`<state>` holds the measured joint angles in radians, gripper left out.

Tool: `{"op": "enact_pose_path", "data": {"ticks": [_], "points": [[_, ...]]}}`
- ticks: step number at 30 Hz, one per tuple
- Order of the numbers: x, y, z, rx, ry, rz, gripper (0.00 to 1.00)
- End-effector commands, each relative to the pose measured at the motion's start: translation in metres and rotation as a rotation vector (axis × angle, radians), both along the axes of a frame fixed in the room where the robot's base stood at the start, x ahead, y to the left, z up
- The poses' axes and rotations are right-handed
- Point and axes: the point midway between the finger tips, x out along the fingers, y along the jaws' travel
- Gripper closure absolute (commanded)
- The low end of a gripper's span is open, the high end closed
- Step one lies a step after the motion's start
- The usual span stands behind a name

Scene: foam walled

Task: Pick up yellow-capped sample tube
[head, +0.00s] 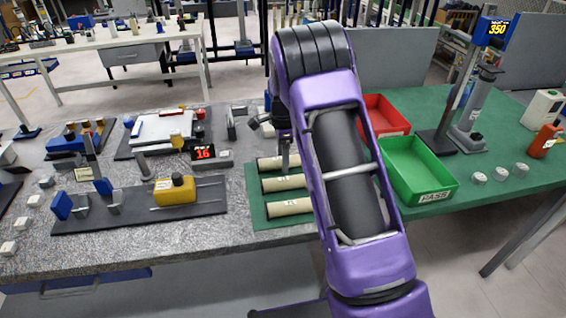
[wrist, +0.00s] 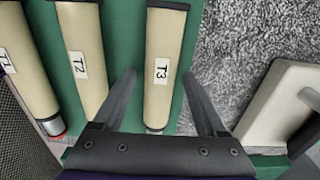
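Three beige cylinders lie side by side on a green mat (head: 250,211), and no yellow cap shows on them. In the wrist view they are labelled T1 (wrist: 26,62), T2 (wrist: 83,52) and T3 (wrist: 164,62). A clear, red-ringed end sticks out of T1; T3's near end is dark, and T2's near end is hidden by my gripper. My gripper (wrist: 158,76) is open, its fingers spread on either side of T3, with gaps beside it. Its height above T3 is unclear. In the head view my arm partly covers the area by the cylinders.
A green tray (head: 440,201) marked PASS and a red tray (head: 385,104) stand right of my arm. A yellow block (head: 175,190) sits on a dark board at left, near a red display reading 16 (head: 205,153). A beige block (wrist: 280,103) lies right of my gripper.

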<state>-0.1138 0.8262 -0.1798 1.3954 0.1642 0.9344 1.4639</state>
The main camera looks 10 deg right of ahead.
Motion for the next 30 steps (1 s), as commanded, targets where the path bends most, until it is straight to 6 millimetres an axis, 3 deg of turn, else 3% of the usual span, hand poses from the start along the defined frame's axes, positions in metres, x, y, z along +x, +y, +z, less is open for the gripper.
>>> {"op": "enact_pose_path", "data": {"ticks": [1, 12, 25, 30], "points": [[0.0, 0.0, 0.0, 0.0, 0.0, 0.0, 0.37], [0.0, 0.0, 0.001, 0.0, 0.0, 0.0, 1.0], [0.001, 0.0, 0.003, 0.0, -0.002, 0.0, 1.0], [0.002, 0.0, 0.023, 0.0, -0.006, 0.001, 1.0]]}}
